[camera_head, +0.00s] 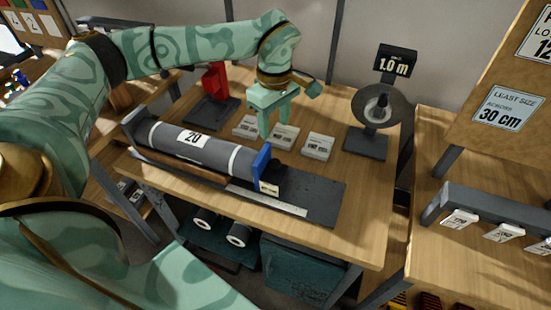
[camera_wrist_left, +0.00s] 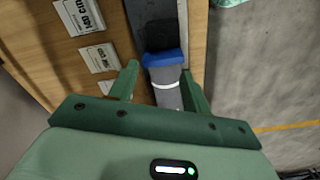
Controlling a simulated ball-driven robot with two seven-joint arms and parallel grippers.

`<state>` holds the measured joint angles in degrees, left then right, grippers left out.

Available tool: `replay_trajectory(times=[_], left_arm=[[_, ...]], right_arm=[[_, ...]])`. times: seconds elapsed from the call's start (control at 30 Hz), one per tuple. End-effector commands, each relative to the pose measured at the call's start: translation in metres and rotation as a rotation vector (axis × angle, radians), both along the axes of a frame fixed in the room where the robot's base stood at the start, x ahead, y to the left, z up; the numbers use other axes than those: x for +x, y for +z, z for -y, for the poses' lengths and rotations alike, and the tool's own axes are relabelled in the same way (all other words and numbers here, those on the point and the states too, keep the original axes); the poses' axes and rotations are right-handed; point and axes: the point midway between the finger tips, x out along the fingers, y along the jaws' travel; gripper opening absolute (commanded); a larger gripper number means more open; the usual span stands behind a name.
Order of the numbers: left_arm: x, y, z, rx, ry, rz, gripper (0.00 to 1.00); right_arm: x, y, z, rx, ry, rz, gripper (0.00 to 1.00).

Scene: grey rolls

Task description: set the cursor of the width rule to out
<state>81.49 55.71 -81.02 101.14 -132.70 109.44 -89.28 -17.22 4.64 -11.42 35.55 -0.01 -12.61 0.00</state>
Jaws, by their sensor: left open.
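The width rule is a pale graduated strip (camera_head: 268,200) along the front of a dark bed on the bench. A blue upright plate (camera_head: 262,163) with a small cream label (camera_head: 269,188) stands at the right end of the grey roll (camera_head: 190,142), marked 20; it looks like the cursor. The blue plate (camera_wrist_left: 165,60) also shows in the left wrist view. My left gripper (camera_head: 268,122) is open, fingers down, above the bench behind the roll. In the wrist view its fingers (camera_wrist_left: 161,82) appear either side of the roll's end, with nothing visibly gripped.
Several white label blocks (camera_head: 284,137) lie behind the roll. A stand with a disc (camera_head: 376,107) and a 1.0 m display (camera_head: 395,64) is at the back right. A red-topped device (camera_head: 215,80) is at the back left. The dark bed (camera_head: 315,195) right of the plate is clear.

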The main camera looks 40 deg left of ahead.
Motion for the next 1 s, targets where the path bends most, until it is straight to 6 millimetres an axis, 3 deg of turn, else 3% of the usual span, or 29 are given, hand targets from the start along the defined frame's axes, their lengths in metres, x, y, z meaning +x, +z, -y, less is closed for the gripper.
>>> replay_trajectory(times=[0.03, 0.2, 0.5, 0.93, 1.0], left_arm=[[-0.001, -0.018, 0.000, 0.000, -0.001, -0.007, 0.48], [-0.001, -0.063, 0.001, -0.002, -0.002, -0.007, 0.48], [-0.001, -0.118, 0.001, -0.002, -0.001, -0.003, 0.48], [0.000, -0.127, 0.001, -0.003, -0.002, 0.000, 0.48], [0.000, -0.127, 0.001, -0.003, -0.002, 0.000, 0.29]], right_arm=[[-0.002, -0.006, 0.000, 0.000, 0.000, -0.004, 0.45], [-0.004, -0.017, 0.000, 0.000, 0.000, -0.010, 0.45], [-0.008, -0.029, 0.000, 0.000, 0.000, -0.019, 0.45], [-0.008, -0.030, 0.000, 0.001, 0.001, -0.020, 0.45], [-0.008, -0.030, 0.000, 0.001, 0.001, -0.020, 0.45]])
